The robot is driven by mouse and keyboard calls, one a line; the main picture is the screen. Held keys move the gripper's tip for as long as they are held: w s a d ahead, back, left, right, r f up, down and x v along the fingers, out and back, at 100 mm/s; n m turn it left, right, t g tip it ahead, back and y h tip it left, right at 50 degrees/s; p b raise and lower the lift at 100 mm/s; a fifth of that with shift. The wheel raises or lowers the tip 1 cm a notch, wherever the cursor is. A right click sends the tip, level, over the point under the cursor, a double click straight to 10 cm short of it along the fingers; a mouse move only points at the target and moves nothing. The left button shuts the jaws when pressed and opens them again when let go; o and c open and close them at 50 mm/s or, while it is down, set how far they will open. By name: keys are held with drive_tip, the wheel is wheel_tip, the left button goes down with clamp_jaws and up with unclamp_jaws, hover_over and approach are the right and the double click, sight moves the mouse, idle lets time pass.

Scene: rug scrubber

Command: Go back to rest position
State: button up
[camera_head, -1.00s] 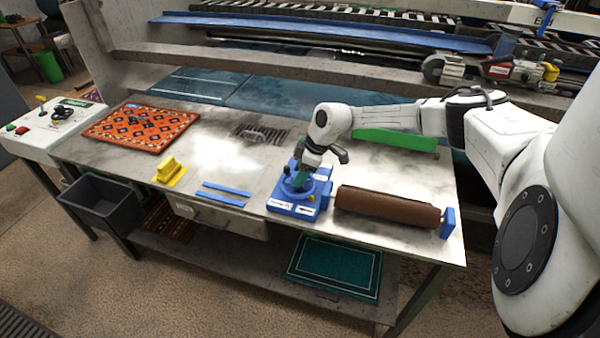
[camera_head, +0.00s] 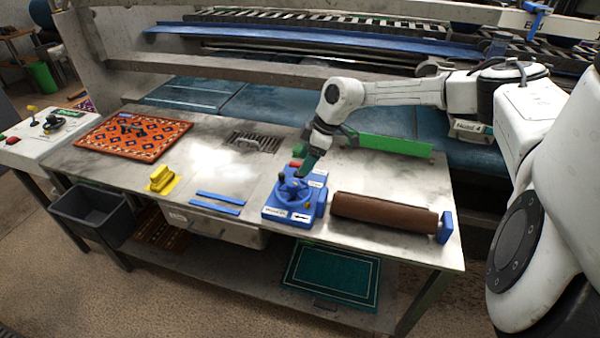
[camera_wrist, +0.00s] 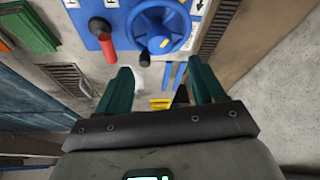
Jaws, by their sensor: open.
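My gripper (camera_head: 309,163) is open and empty. In the head view its green fingers point down just above the blue valve unit (camera_head: 290,217) on the metal table. In the wrist view the two green fingers (camera_wrist: 163,84) stand apart with nothing between them. The valve unit's blue handwheel (camera_wrist: 160,28) and red lever (camera_wrist: 101,30) show ahead of the fingers, apart from them. My arm reaches in from the right of the head view, its elbow raised above the table.
A brown roll (camera_head: 385,213) lies right of the valve unit. Blue strips (camera_head: 220,198), a yellow block (camera_head: 162,178) and an orange patterned rug (camera_head: 133,135) lie to the left. A green bar (camera_head: 390,144) stands behind. A rail (camera_head: 230,72) runs along the table's back.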

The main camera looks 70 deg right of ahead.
drive_tip(key=shift+v, duration=1.1)
